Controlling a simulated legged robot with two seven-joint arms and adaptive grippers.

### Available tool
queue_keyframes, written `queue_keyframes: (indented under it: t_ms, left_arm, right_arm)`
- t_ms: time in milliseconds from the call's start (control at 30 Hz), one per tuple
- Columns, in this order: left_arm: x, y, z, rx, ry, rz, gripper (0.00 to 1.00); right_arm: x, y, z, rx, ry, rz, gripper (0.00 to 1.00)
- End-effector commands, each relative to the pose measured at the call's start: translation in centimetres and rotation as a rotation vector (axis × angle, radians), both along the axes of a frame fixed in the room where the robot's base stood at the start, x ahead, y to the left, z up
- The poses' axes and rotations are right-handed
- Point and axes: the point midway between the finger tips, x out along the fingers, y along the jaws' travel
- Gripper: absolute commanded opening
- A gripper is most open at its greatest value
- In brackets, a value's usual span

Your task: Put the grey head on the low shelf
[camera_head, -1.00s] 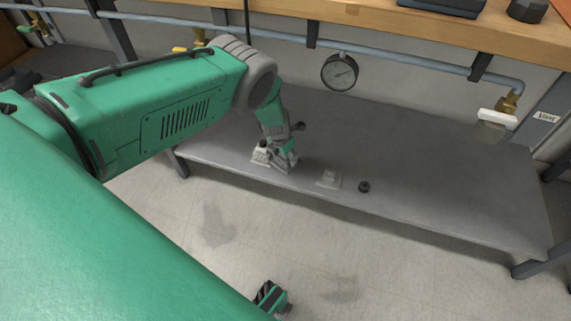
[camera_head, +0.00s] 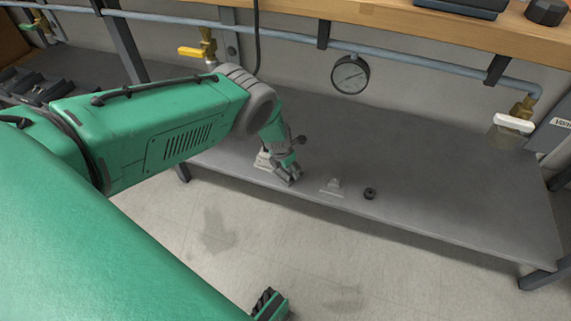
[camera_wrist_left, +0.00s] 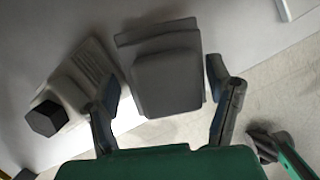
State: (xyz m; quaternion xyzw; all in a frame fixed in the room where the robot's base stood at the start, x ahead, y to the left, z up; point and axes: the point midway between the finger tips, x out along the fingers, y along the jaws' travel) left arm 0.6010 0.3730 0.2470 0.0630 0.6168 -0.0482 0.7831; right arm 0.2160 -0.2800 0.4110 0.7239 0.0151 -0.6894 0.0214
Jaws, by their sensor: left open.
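A grey block with a flat flange, which looks like the grey head (camera_wrist_left: 168,80), lies between the fingers of my left gripper (camera_wrist_left: 162,78) in the left wrist view. The fingers stand apart on either side of it, and the gripper is open. In the head view my left gripper (camera_head: 290,177) is low over the front edge of the low shelf (camera_head: 440,190) and mostly hides the block. My right gripper (camera_head: 268,303) shows only partly at the bottom, over the floor; its jaw state is unclear.
A pale part with a black knob (camera_wrist_left: 48,117) sits close left of the gripper. A gauge (camera_head: 350,74) and pipe run above; the shelf's right side is clear.

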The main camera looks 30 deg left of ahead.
Motion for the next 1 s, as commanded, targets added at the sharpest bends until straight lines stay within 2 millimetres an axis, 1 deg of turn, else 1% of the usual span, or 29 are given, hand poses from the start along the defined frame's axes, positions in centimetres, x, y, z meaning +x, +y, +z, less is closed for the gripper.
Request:
queue_keyframes:
  t_ms: [167, 300, 400, 500, 600, 700, 900, 967, 1000]
  left_arm:
    - [-0.4, 0.1, 2.9, 0.002, -0.001, 0.003, 0.75]
    - [-1.1, 0.0, 6.1, 0.002, -0.001, 0.004, 0.75]
    - [-1.6, 0.1, 8.1, 0.001, -0.002, 0.004, 0.75]
    - [-2.1, 0.0, 9.7, 0.0, -0.001, 0.002, 0.75]
    - [-2.4, 0.1, 10.9, 0.002, -0.002, 0.002, 0.75]
    - [-2.6, 0.0, 11.5, 0.002, -0.001, 0.001, 0.75]
    - [-2.9, 0.0, 11.6, 0.006, 0.002, -0.009, 0.75]
    - [-3.4, -0.1, 11.5, 0.022, 0.009, -0.045, 0.75]
    - [-4.1, -0.2, 11.4, 0.04, 0.02, -0.089, 0.75]
  right_arm:
    - [0.0, 0.0, 2.0, 0.0, 0.0, 0.0, 0.43]
    - [0.0, 0.0, 4.0, 0.0, 0.0, 0.0, 0.43]
    - [0.0, 0.0, 5.2, 0.0, 0.0, 0.0, 0.43]
    - [0.0, 0.0, 6.0, 0.0, 0.0, 0.0, 0.43]
    - [0.0, 0.0, 6.5, 0.0, 0.0, 0.0, 0.43]
    - [0.0, 0.0, 6.7, 0.0, 0.0, 0.0, 0.43]
    - [0.0, 0.0, 6.8, 0.0, 0.0, 0.0, 0.43]
    - [0.0, 0.0, 6.7, 0.0, 0.0, 0.0, 0.43]
    - [0.0, 0.0, 6.7, 0.0, 0.0, 0.0, 0.43]
